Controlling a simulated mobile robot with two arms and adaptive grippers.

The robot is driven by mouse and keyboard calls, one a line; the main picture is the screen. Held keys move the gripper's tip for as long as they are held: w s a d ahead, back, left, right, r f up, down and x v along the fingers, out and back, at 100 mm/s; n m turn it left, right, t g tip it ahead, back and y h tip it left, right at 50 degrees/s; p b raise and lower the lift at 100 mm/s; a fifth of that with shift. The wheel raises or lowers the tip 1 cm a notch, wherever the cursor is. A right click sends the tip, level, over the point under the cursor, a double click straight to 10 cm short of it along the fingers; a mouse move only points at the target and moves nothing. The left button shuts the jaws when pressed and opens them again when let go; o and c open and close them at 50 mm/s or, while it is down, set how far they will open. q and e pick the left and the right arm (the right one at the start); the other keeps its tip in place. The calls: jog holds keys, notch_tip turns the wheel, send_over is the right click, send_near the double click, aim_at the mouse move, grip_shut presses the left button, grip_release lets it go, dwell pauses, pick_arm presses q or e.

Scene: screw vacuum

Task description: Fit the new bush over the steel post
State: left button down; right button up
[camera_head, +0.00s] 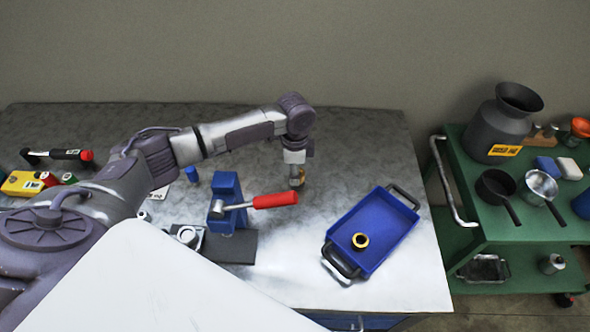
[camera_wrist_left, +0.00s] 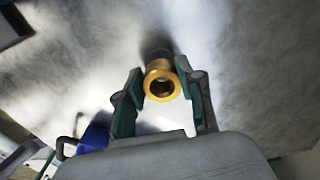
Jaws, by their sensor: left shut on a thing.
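My left gripper (camera_head: 297,180) is above the bench, between the blue press and the blue tray. In the left wrist view its two green-padded fingers (camera_wrist_left: 158,90) are shut on a gold, flanged bush (camera_wrist_left: 162,84) with its open bore showing. A dark round shape (camera_wrist_left: 158,56) shows just beyond the bush; I cannot tell whether they touch. I cannot tell from looks which bush is the new one. The steel post is not clearly identifiable. My right gripper is not in view.
The blue tray (camera_head: 347,222) with dark handles is at the bench's right. A blue press (camera_head: 228,192) with a red-handled lever (camera_head: 275,201) stands left of the gripper. A green cart (camera_head: 462,195) stands right of the bench.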

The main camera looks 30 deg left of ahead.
pick_arm(q)
jog(key=shift+f, duration=0.4)
jog(key=c, duration=0.7)
grip_release()
notch_tip(320, 180, up, 13)
jog(key=shift+r+b, duration=0.15)
jog(key=shift+b, duration=0.7)
